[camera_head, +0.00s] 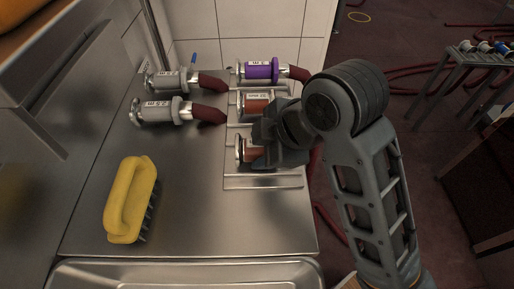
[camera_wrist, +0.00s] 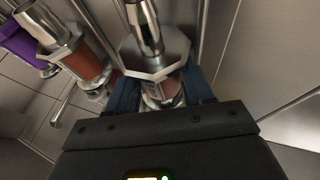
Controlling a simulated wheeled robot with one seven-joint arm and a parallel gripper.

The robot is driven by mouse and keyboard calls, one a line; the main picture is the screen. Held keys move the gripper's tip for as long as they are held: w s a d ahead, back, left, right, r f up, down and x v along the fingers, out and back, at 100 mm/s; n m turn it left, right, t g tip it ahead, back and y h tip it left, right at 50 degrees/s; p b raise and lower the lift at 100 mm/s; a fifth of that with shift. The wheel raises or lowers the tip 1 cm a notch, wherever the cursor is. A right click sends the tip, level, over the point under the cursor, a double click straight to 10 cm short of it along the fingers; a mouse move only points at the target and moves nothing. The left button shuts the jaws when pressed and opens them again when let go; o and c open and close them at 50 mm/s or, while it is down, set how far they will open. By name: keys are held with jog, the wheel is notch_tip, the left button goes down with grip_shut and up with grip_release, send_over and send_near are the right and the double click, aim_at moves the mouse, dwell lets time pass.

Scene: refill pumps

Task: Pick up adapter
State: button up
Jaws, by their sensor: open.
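The adapter at my gripper (camera_wrist: 160,88) is a metal fitting with a reddish-brown body and a hexagonal collar (camera_wrist: 152,58). In the head view this adapter (camera_head: 246,150) lies on the rack, partly hidden by my gripper (camera_head: 262,150). In the wrist view my two dark fingers are open, one on each side of its body just below the collar. I cannot tell whether they touch it. A second reddish-brown adapter (camera_head: 256,106) with a white label lies just behind it on the rack. It also shows at the upper left of the wrist view (camera_wrist: 85,60).
A purple coupling (camera_head: 261,72) with a red hose lies at the back of the rack. Two grey couplings (camera_head: 168,81) (camera_head: 160,111) with red hoses lie left of it. A yellow brush (camera_head: 130,200) stands on the steel counter (camera_head: 195,200). The counter's front middle is clear.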

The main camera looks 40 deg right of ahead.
jog(key=c, duration=0.9)
jog(key=shift+r, duration=0.15)
